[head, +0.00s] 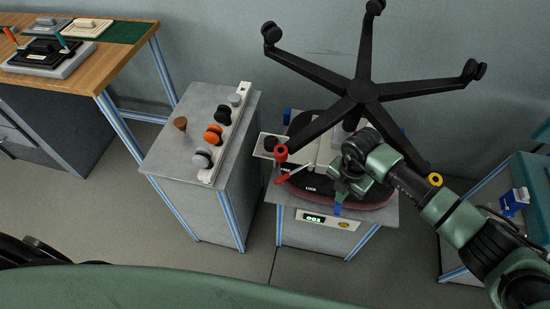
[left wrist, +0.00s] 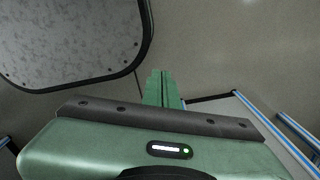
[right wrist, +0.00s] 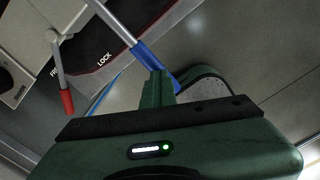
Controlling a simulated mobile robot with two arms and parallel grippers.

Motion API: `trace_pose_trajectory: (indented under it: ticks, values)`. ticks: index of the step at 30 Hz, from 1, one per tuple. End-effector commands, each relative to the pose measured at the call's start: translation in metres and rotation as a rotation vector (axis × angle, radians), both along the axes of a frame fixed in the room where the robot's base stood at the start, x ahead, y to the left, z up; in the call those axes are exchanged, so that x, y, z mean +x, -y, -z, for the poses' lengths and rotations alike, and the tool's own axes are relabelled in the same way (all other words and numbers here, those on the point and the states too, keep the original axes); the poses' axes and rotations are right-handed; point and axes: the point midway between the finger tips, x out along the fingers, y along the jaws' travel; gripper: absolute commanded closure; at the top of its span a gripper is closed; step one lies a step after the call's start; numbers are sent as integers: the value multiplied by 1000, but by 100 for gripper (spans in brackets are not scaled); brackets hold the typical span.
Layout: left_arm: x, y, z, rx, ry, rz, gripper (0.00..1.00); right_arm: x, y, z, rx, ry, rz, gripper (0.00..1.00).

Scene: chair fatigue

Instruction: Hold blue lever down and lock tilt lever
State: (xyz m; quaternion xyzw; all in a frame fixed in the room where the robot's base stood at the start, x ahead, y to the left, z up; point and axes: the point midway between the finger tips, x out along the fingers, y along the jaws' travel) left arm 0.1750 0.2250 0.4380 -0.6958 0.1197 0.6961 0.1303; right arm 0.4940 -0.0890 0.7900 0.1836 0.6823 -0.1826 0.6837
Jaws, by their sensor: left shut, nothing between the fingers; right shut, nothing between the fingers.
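An upside-down office chair seat (head: 375,205) rests on a grey stand. The blue-sleeved lever (head: 337,210) sticks out at its front edge; it also shows in the right wrist view (right wrist: 150,58). The red-tipped tilt lever (head: 281,180) lies left of it, near the FREE and LOCK marks; its red grip (right wrist: 67,102) hangs at the left in the right wrist view. My right gripper (head: 342,192) is shut and empty, its fingertips (right wrist: 157,75) at the blue sleeve; I cannot tell if they touch. My left gripper (left wrist: 163,75) is shut and empty, away from the chair.
The chair's black five-arm base (head: 362,90) rises above the seat. A grey cabinet with knobs (head: 160,150) stands left of the stand. A wooden table (head: 115,60) is at the far left. A display (head: 315,219) is on the stand's front.

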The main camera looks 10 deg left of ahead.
Motion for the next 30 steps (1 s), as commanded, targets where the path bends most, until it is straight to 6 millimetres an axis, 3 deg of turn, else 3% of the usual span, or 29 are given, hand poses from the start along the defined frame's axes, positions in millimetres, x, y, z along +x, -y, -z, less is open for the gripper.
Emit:
trace_pose_trajectory:
  ticks: [1, 3, 8, 11, 14, 18, 21, 24, 27, 30]
  values:
    - [41, 7, -9, -2, -16, 43, 100, 5, 4, 1, -4, 14, 6, 100]
    - [81, 14, -24, -2, -64, 115, 100, 5, 4, 1, -4, 14, 6, 100]
    - [168, 32, -77, -26, -170, 287, 100, 5, 4, 1, -4, 14, 6, 100]
    - [216, 42, -122, -54, -235, 399, 100, 5, 4, 1, -4, 14, 6, 100]
    - [262, 50, -178, -118, -287, 505, 100, 5, 4, 1, -4, 14, 6, 100]
    - [324, 51, -272, -335, -266, 624, 100, 5, 4, 1, -4, 14, 6, 100]
    - [363, 43, -326, -472, -151, 626, 100, 5, 4, 1, -4, 14, 7, 100]
    - [394, 30, -362, -545, -29, 574, 100, 5, 4, 1, -5, 13, 7, 100]
    - [414, 20, -385, -582, 54, 525, 100, 5, 4, 1, -4, 14, 7, 100]
    - [423, 16, -394, -598, 92, 501, 100, 5, 4, 1, -4, 14, 6, 100]
